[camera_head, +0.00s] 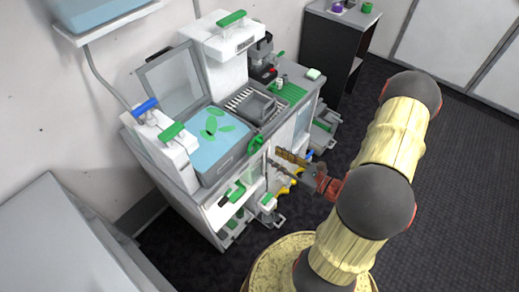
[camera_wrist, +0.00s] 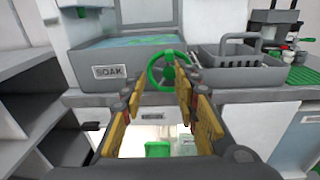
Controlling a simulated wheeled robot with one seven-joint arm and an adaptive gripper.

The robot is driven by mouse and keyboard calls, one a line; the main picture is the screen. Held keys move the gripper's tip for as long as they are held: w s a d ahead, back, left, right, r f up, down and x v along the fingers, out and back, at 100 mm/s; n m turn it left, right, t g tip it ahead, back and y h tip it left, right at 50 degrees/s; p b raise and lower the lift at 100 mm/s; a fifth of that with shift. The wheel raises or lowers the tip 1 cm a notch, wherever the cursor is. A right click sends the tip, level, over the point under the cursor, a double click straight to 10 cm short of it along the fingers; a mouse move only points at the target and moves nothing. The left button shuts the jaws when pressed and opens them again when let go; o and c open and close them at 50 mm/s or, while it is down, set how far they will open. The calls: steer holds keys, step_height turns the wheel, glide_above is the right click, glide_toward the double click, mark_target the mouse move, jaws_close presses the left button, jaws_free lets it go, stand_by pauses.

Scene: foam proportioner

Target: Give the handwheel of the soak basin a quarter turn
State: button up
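The soak basin (camera_head: 221,165) is a grey tub of light blue water with green pieces in it and an open lid behind. In the wrist view the basin (camera_wrist: 84,58) carries a SOAK label (camera_wrist: 109,72). Its green handwheel (camera_head: 255,145) is on the front right of the basin. In the wrist view the handwheel (camera_wrist: 168,70) is upright, just beyond and between the fingertips. My gripper (camera_head: 272,156) is open and empty, pointing at the wheel. In the wrist view my gripper (camera_wrist: 160,83) has its yellow-brown fingers spread. Contact with the wheel cannot be told.
A grey basket (camera_wrist: 228,65) stands right of the wheel, beside a green rack (camera_wrist: 288,75). The counter edge (camera_wrist: 245,95) runs under the wheel. Open drawers with green items (camera_head: 232,193) are below. A grey shelf unit (camera_wrist: 40,110) stands at the left.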

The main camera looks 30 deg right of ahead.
mark_target(262, 143)
steer(key=w+a+r, duration=0.1)
steer(key=w, duration=0.7)
steer(key=shift+a+t+b, duration=0.25)
steer(key=shift+t+b, duration=0.05)
steer(key=shift+b, duration=0.1)
steer(key=c, duration=0.3)
steer(key=c, duration=0.4)
jaws_close()
